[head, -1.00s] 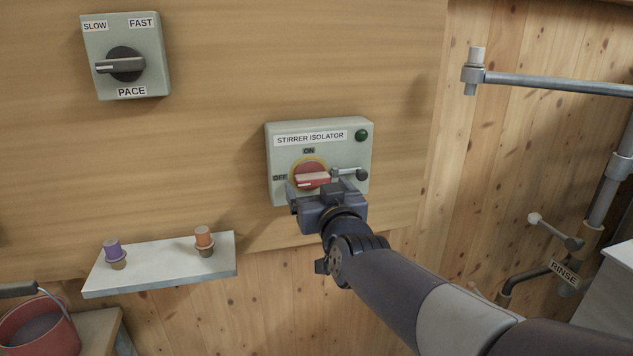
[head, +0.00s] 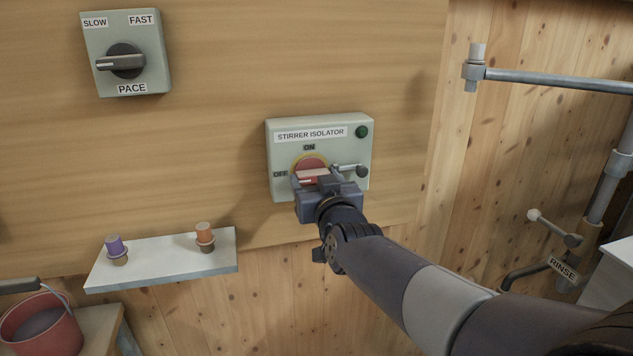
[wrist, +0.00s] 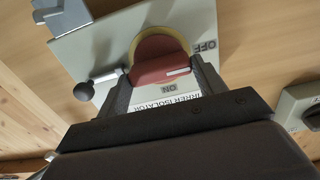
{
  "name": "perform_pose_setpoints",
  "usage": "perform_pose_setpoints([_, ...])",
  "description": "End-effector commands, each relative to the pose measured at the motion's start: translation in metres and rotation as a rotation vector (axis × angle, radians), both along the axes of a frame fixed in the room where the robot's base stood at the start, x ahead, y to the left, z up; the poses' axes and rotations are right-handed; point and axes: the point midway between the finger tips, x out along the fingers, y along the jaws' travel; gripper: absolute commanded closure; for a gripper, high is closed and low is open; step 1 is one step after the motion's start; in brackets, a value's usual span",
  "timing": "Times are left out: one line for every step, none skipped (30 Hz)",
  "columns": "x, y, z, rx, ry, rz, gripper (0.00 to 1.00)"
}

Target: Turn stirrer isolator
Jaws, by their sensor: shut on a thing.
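The stirrer isolator (head: 282,156) is a pale grey-green box on the wooden wall, with ON above its knob and OFF to the left. Its red handle (head: 314,173) sits on a yellow disc, and the white mark lies at the handle's left end, on the OFF side. My gripper (head: 320,183) is at the handle from below and hides its lower part. In the wrist view, the red handle (wrist: 160,62) lies between the two fingers of my gripper (wrist: 163,84), which are shut on it.
A small lever with a dark ball (head: 362,171) juts out just right of the handle, close to my gripper; a green lamp (head: 361,132) sits above it. The pace switch (head: 125,62) is up left. A shelf (head: 160,265) with two corked pieces stands below left. Pipes (head: 550,80) are at right.

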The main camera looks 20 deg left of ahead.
Motion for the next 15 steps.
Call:
perform_pose_setpoints([-0.0002,0.0001,0.0000,0.000,0.000,0.000,0.52])
perform_pose_setpoints([-0.0002,0.0001,0.0000,0.000,0.000,0.000,0.54])
perform_pose_setpoints([-0.0002,0.0001,0.0000,0.000,0.000,0.000,0.57])
perform_pose_setpoints([-0.0002,0.0001,0.0000,0.000,0.000,0.000,0.57])
perform_pose_setpoints([-0.0002,0.0002,0.0000,0.000,0.000,0.001,0.57])
perform_pose_setpoints([-0.0002,0.0002,-0.0002,0.002,0.001,0.001,0.57])
perform_pose_setpoints([-0.0002,0.0002,-0.0003,0.003,0.002,0.001,0.57])
perform_pose_setpoints([-0.0002,0.0002,-0.0005,0.006,0.004,0.001,0.57])
perform_pose_setpoints([-0.0002,0.0001,-0.0008,0.011,0.007,0.001,0.57])
perform_pose_setpoints([-0.0002,0.0002,-0.0010,0.016,0.010,0.001,0.57])
perform_pose_setpoints([-0.0002,0.0001,-0.0012,0.023,0.013,0.000,0.57])
perform_pose_setpoints([-0.0002,0.0001,-0.0014,0.033,0.019,0.000,0.57])
perform_pose_setpoints([-0.0001,0.0000,-0.0016,0.044,0.024,0.000,0.57])
perform_pose_setpoints([-0.0001,0.0001,-0.0017,0.055,0.030,0.000,0.57])
perform_pose_setpoints([0.0000,0.0000,-0.0021,0.071,0.040,0.000,0.57])
